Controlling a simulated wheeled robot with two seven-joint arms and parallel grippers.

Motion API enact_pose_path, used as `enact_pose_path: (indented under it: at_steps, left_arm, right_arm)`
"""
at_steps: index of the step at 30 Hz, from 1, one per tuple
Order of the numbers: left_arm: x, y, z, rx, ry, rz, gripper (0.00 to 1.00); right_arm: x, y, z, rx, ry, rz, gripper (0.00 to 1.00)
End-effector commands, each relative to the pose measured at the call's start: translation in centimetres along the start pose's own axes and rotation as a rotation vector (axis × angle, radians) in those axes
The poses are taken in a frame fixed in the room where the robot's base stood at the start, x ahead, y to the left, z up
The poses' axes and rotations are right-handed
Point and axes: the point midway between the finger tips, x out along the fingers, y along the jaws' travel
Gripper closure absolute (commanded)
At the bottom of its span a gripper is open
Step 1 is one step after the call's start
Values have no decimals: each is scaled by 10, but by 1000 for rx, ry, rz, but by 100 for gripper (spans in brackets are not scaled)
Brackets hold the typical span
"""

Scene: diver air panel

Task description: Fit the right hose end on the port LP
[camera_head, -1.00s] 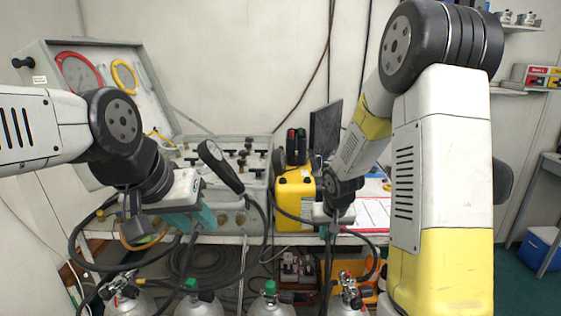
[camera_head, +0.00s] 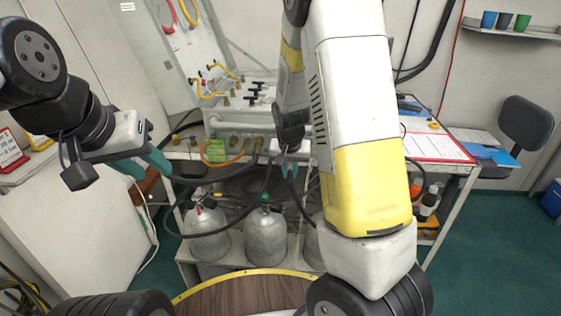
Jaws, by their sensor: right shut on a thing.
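The air panel (camera_head: 240,98) stands on the bench at the back. A row of brass ports (camera_head: 257,144) runs along its front, with a green label (camera_head: 215,152) and an orange hose beside them; I cannot read which port is LP. My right gripper (camera_head: 289,172) is in front of the panel, right of these ports, shut on the right hose end, which is mostly hidden by the fingers. A black hose (camera_head: 268,182) hangs in a loop near it. My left gripper (camera_head: 143,165) has its teal fingers apart and empty, left of the panel.
Grey cylinders (camera_head: 208,233) stand on the shelf under the bench. A round wooden top (camera_head: 240,297) with a yellow rim is at the front. A clipboard sheet (camera_head: 437,147) lies on the bench at right, and a chair (camera_head: 525,122) stands beyond.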

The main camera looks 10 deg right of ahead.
Motion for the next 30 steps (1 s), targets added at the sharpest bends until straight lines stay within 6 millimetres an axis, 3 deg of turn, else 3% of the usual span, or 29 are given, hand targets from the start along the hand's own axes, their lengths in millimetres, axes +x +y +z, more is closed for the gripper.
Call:
enact_pose_path:
  at_steps: [8, 30]
  left_arm:
    - [0, 0, 0, 0, -1, 0, 64]
    - [0, 0, 0, 0, 0, 0, 64]
  right_arm:
    - [3, 1, -10, 9, 1, 4, 100]
    - [22, 1, -65, 7, 1, 3, 100]
